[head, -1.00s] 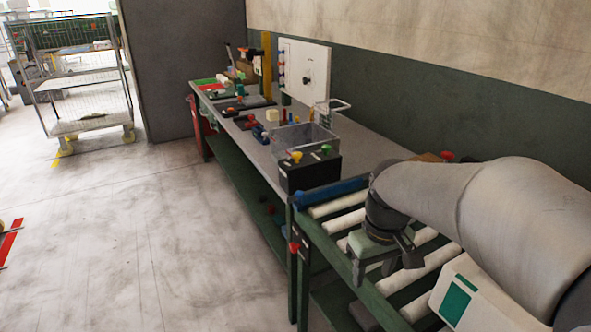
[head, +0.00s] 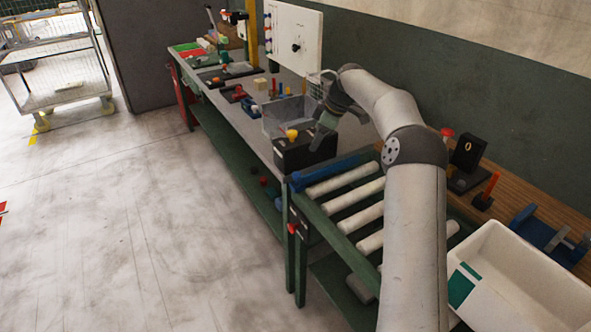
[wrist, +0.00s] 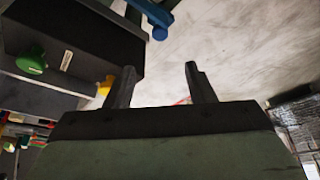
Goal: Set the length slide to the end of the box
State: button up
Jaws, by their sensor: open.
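A black box (head: 300,155) with a yellow knob (head: 292,134) stands at the near end of the bench. In the wrist view the box (wrist: 90,40) is at the upper left, with a green knob (wrist: 31,60), a white label and the yellow knob (wrist: 105,85). I cannot tell which part is the length slide.
A clear bin (head: 275,122) stands behind the black box. A blue bar (head: 325,170) and white rollers (head: 360,193) lie nearer. A white tub (head: 505,275) and a blue fixture (head: 545,235) are at the right. The floor at the left is open.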

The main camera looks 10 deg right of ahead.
aim_at(298, 174)
jog(key=p+x, duration=0.2)
jog(key=x, duration=1.3)
jog(key=shift+p, duration=0.3)
grip_shut()
jog(key=shift+d, duration=0.15)
